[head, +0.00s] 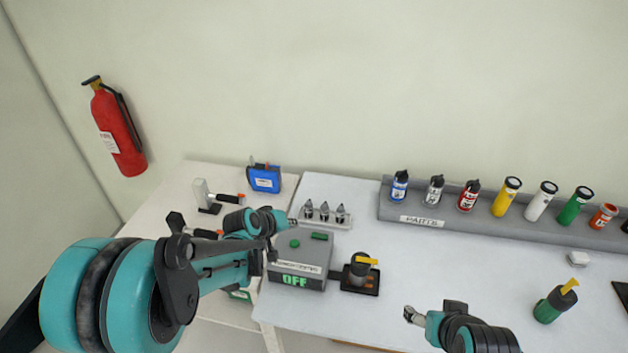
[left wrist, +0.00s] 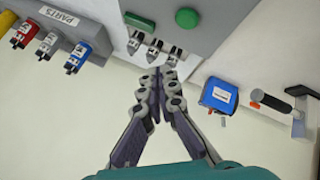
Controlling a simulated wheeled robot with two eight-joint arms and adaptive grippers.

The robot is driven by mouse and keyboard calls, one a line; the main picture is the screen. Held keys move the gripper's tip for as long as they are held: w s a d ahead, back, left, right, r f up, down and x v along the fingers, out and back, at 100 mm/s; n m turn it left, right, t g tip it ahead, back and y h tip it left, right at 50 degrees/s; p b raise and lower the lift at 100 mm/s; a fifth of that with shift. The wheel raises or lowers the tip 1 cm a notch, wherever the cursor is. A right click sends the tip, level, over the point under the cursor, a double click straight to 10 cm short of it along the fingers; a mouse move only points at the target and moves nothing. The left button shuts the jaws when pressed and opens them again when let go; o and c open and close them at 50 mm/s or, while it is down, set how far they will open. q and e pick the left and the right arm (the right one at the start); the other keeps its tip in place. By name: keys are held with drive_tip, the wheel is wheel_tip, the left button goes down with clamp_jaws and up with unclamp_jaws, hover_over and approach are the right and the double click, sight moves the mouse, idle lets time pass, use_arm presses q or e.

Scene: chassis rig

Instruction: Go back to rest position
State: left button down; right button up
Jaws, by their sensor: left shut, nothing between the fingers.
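My left gripper (head: 291,222) reaches in from the left, above the left end of the table beside the grey box. In the left wrist view its fingers (left wrist: 154,82) are shut with nothing between them. They point toward a small rack with several dark-tipped pieces (head: 324,216), which also shows in the left wrist view (left wrist: 152,48); contact cannot be told. My right gripper (head: 411,314) shows small at the lower middle of the head view, above the table's front part. Its fingers are too small to read.
A grey box reading OFF (head: 301,262) stands by a black tray with a dark cylinder (head: 361,271). A grey PARTS shelf (head: 440,215) holds several bottles. A blue box (head: 264,179) is at back left. The table's middle is clear.

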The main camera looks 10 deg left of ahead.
use_arm(q)
drive_tip(key=s+m+g+y+b, duration=0.1)
drive_tip(key=s+m+y+b, duration=0.2)
drive_tip(key=s, duration=2.2)
drive_tip(key=m+b, duration=0.2)
drive_tip(key=b, duration=0.2)
